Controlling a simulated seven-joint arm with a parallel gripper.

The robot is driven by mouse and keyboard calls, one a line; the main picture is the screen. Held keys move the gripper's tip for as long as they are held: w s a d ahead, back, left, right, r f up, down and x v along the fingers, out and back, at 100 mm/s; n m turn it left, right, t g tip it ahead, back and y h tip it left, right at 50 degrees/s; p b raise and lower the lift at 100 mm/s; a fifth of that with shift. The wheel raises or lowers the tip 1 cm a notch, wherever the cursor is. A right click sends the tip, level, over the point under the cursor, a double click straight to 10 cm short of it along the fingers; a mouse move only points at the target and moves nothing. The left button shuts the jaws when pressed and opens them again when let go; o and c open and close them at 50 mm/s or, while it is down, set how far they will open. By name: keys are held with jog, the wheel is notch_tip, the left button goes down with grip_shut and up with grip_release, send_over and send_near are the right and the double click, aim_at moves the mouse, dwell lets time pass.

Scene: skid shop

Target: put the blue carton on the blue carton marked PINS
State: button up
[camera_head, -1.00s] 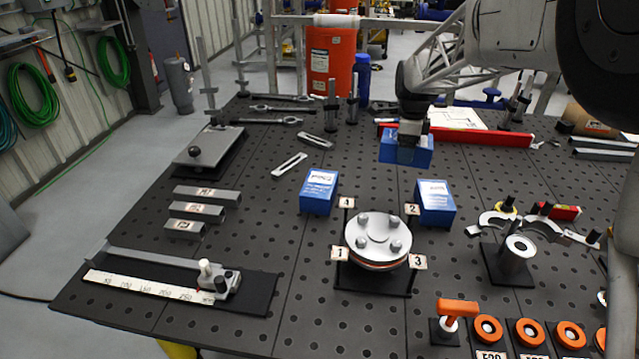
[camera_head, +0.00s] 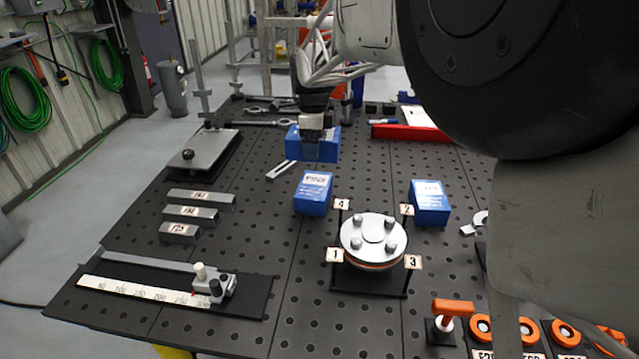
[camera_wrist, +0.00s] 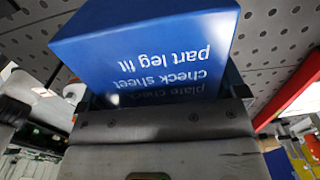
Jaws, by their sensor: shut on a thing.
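My gripper (camera_head: 311,137) is shut on a blue carton (camera_head: 327,147) and holds it above the table, behind the left standing carton. In the wrist view this held carton (camera_wrist: 150,45) fills the upper middle, with white printed text on its blue face. Two more blue cartons with white labels stand on the table: a left one (camera_head: 313,197) and a right one (camera_head: 430,207). They are apart, with the held carton touching neither. Their label words are too small to read surely, so I cannot tell which is marked PINS.
A round bolted flange (camera_head: 373,240) with number tags stands in front of the two cartons. Grey bars (camera_head: 190,213) and a ruler fixture (camera_head: 150,290) lie at left. A flat silver link (camera_head: 282,170) lies near the held carton. My arm hides the right side.

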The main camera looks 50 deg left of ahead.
dwell(0.3)
send_over(314, 185)
jog(key=shift+a+f, duration=0.1)
jog(key=shift+f, duration=2.4)
jog(key=shift+f, duration=0.1)
jog(key=shift+f, duration=2.4)
jog(key=o, duration=0.8)
jog(key=shift+f, duration=0.15)
jog(key=shift+o, duration=0.2)
notch_tip(314, 185, up, 12)
jog(key=shift+r, duration=0.15)
